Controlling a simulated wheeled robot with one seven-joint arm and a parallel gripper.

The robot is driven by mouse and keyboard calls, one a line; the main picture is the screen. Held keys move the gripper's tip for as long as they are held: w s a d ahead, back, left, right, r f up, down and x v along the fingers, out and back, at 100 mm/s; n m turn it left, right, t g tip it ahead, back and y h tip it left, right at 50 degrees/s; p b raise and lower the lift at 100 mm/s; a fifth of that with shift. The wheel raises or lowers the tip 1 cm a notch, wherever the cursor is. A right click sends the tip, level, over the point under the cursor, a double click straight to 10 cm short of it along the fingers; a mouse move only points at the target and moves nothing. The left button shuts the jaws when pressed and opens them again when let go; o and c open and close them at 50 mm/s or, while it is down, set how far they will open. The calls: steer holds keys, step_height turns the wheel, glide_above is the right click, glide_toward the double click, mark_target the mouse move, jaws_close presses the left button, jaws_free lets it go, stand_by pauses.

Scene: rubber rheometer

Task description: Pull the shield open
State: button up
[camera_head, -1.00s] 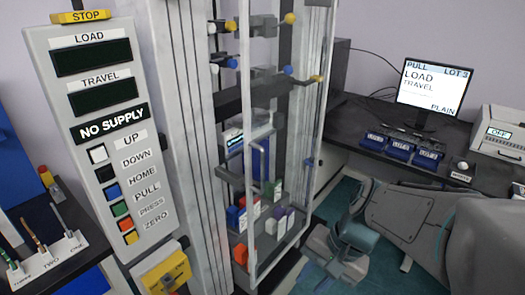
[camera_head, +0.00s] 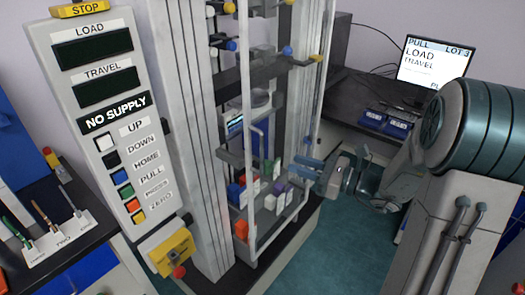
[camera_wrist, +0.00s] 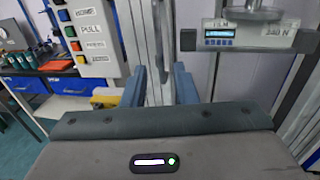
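The shield (camera_head: 248,190) is a clear panel in a pale upright frame across the front of the test machine. It looks closed over the machine's inside. A pale bar handle (camera_head: 264,150) stands on its front. My gripper (camera_head: 303,166) is in front of the machine, to the right of the handle and apart from it. In the wrist view my gripper (camera_wrist: 160,72) shows two blue-grey fingers spread apart, with machine posts in the gap behind and nothing held. A thin pale upright, likely the shield's edge, shows right of the fingers there.
The control panel (camera_head: 95,110) with buttons and a "NO SUPPLY" label stands left, with a yellow box (camera_head: 168,250) below it. Coloured blocks (camera_head: 240,228) sit inside the machine. A desk with a monitor (camera_head: 434,62) is at the right. Floor is open in front.

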steer(key=p, duration=0.2)
glide_above(262, 171)
steer(key=shift+w, duration=0.3)
jaws_close()
